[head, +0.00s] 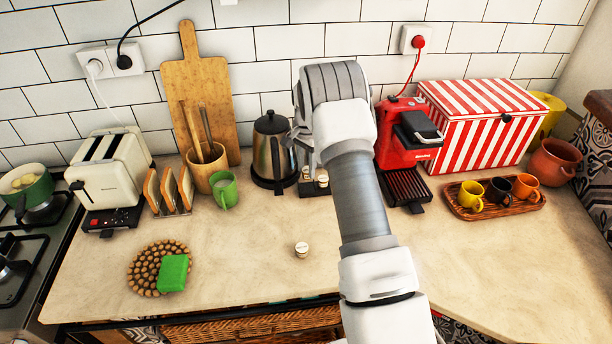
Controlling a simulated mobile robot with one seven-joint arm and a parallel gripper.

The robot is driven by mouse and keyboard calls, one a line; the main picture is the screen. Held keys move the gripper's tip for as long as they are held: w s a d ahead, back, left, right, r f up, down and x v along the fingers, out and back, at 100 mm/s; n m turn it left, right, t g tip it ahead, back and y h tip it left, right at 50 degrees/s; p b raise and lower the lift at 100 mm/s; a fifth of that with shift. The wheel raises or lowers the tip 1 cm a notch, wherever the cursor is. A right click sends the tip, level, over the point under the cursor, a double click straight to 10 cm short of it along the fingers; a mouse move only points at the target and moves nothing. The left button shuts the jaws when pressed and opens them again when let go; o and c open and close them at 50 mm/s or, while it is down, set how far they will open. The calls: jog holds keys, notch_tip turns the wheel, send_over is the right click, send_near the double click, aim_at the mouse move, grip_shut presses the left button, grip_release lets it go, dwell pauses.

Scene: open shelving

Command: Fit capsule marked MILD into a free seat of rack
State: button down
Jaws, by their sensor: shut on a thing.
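The rack (318,191) is a small dark stand at the back of the counter, beside the kettle. Pale-topped capsules (322,180) show at it; their markings are too small to read, and my arm hides part of the rack. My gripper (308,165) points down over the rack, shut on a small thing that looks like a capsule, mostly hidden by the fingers. I cannot tell whether that capsule is seated or above a seat. Another capsule (301,250) stands alone on the open counter in front, its label unreadable.
A steel kettle (270,150) stands close left of my gripper. A red coffee machine (402,145) stands close right. A green mug (224,190), toast rack (170,192) and toaster (113,168) are farther left. A cup tray (493,205) is at right. The front middle counter is mostly clear.

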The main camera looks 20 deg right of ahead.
aim_at(306, 170)
jog(key=shift+f, duration=2.15)
jog(key=shift+c, duration=2.3)
grip_release()
notch_tip(306, 170, up, 12)
jog(key=shift+a+r, duration=0.1)
jog(key=s+a+r+n+t, duration=0.1)
jog(key=s+a+r+n, duration=0.25)
jog(key=s+r, duration=0.55)
jog(key=s+a+r+n+t, duration=0.2)
jog(key=s+a+r, duration=0.3)
jog(key=r, duration=0.5)
jog(key=s+a+n+t, duration=0.1)
jog(key=s+a+n, duration=0.1)
jog(key=s, duration=1)
jog(key=s+a+n+t, duration=0.1)
jog(key=s+n, duration=0.4)
jog(key=s, duration=0.7)
jog(key=shift+a+t, duration=0.3)
jog(key=shift+a, duration=0.05)
